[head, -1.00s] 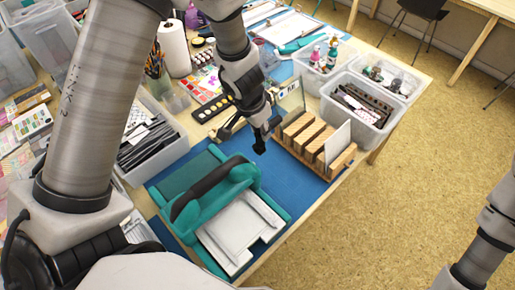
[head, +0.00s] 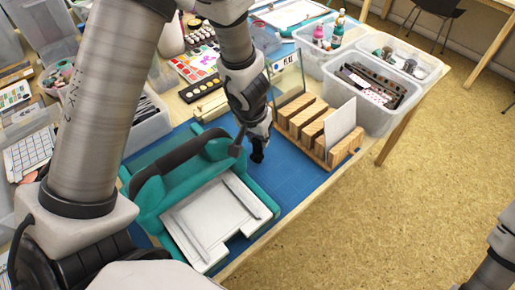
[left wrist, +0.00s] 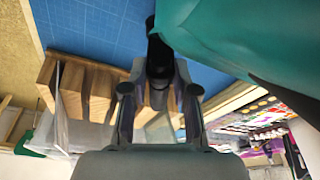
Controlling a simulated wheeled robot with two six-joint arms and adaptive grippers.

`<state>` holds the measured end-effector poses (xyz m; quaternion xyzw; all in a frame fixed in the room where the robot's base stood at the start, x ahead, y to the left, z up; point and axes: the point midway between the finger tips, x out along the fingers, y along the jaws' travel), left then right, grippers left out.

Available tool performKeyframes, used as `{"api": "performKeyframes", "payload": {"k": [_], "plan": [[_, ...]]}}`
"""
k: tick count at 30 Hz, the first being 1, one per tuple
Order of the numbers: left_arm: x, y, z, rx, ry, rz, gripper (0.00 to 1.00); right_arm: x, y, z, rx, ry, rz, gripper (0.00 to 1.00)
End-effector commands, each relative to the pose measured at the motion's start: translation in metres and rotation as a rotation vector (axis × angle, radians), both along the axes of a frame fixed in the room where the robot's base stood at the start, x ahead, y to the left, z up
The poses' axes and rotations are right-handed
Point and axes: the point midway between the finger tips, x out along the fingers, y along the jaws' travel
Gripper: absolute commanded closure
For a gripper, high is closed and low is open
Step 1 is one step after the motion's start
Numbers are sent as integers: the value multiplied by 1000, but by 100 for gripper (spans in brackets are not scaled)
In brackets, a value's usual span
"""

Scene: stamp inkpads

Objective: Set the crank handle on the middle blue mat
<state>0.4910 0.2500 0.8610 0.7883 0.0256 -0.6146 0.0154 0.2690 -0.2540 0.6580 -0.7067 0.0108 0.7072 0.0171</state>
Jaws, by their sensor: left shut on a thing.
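My left gripper (head: 257,152) is over the blue mat (head: 290,183), between a teal press and a wooden rack. It is shut on a small dark thing, which I take to be the crank handle (head: 238,143); a thin dark piece sticks out on the gripper's left side. The handle is largely hidden, and I cannot tell whether it touches the mat. My right gripper is out of view.
The teal press (head: 200,185) with a black handle and white plate covers the mat's left part. The rack with wooden blocks (head: 320,125) stands right. Clear bins (head: 375,95) stand behind it. Bare mat shows between press and rack.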

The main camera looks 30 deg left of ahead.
Motion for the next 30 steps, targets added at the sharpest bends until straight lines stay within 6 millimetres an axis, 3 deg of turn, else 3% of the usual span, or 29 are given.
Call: {"api": "performKeyframes", "payload": {"k": [1,2,13,14,15,16,25,30], "plan": [[0,0,-17,0,0,2,100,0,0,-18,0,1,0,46],[0,0,-19,0,0,1,100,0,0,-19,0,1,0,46],[0,0,-19,0,0,1,100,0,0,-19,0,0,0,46],[0,0,-19,0,0,1,68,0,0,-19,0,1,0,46],[0,0,-18,0,0,1,54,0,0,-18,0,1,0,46],[0,0,-18,0,0,1,47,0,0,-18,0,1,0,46],[0,0,-16,0,0,0,47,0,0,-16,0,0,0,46],[-4,0,10,1,-1,-2,47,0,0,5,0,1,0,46]]}}
